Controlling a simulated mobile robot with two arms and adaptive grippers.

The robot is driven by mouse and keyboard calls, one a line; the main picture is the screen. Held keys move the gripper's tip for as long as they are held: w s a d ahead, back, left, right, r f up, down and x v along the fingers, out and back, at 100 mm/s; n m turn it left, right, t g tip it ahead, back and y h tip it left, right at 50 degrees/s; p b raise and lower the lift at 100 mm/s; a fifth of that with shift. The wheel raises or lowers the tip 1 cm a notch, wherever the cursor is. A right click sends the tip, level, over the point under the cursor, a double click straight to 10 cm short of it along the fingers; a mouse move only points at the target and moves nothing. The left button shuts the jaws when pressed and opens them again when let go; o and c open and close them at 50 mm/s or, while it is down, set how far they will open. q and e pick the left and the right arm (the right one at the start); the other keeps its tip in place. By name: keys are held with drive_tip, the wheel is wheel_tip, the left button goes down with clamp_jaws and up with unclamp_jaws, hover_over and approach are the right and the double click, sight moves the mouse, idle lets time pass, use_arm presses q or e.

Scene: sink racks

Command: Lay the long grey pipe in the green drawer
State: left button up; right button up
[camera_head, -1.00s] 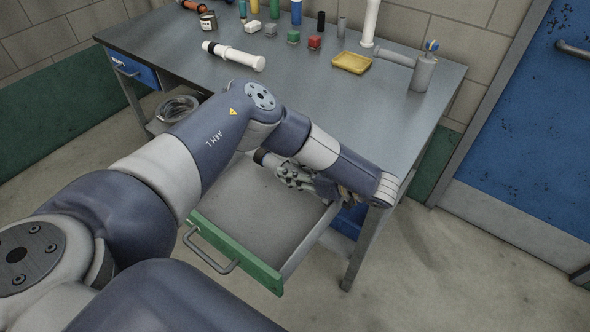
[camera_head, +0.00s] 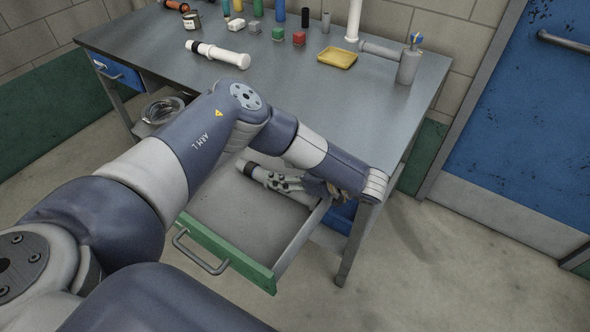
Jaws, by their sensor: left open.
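The green drawer (camera_head: 225,248) stands pulled out under the workbench, its green front towards me. The long grey pipe (camera_head: 297,193) has a dark end at the left and appears to lie across the back of the drawer, near the bench. My left gripper (camera_head: 280,183) is open, over the pipe's middle and very close to it. The gripper covers part of the pipe, and I cannot tell if they touch. My left forearm hides part of the drawer's back and left side. My right gripper does not show.
The workbench (camera_head: 290,95) carries a white pipe (camera_head: 222,54) with a black end, a yellow tray (camera_head: 337,58), a grey pipe fitting (camera_head: 407,67) and several small blocks and cylinders. A blue drawer (camera_head: 118,72) is at the left. The drawer's front floor is clear.

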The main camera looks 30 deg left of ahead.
use_arm(q)
drive_tip(key=shift+r+p, duration=0.35)
drive_tip(key=shift+r, duration=0.3)
drive_tip(key=b+v, duration=0.1)
drive_tip(key=v, duration=1.1)
drive_tip(key=shift+f, duration=0.1)
